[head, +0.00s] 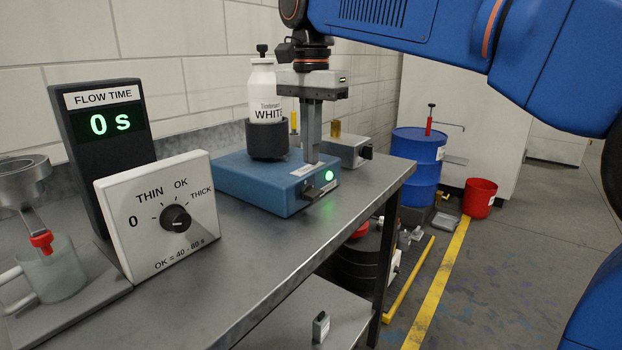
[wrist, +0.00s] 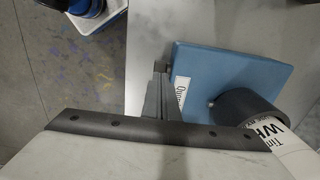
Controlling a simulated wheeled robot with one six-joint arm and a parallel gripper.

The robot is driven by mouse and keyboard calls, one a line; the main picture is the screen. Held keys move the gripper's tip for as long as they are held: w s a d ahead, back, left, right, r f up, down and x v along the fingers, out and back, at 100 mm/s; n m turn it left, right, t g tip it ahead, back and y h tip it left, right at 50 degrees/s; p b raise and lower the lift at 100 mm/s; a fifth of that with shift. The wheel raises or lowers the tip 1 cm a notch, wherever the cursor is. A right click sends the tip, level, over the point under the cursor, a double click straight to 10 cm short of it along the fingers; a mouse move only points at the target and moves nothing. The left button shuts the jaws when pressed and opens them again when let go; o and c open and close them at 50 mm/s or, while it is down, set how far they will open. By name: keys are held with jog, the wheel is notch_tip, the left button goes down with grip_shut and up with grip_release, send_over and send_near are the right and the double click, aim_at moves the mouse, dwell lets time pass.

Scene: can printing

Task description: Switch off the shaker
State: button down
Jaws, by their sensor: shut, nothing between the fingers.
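The shaker is a blue box (head: 245,185) on the metal bench, with a dark cup (head: 267,140) holding a white bottle (head: 263,95) labelled "WHITE". In the wrist view, the gripper (wrist: 161,70) is left of the blue shaker top (wrist: 225,70); the switch is not clearly visible there.
A flow time display (head: 100,130) reading 0 s and a white dial panel (head: 160,225) stand left on the bench. A small grey box (head: 345,150) stands behind the shaker.

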aim_at(311, 194)
notch_tip(311, 194, down, 7)
jog(key=shift+r, duration=0.2)
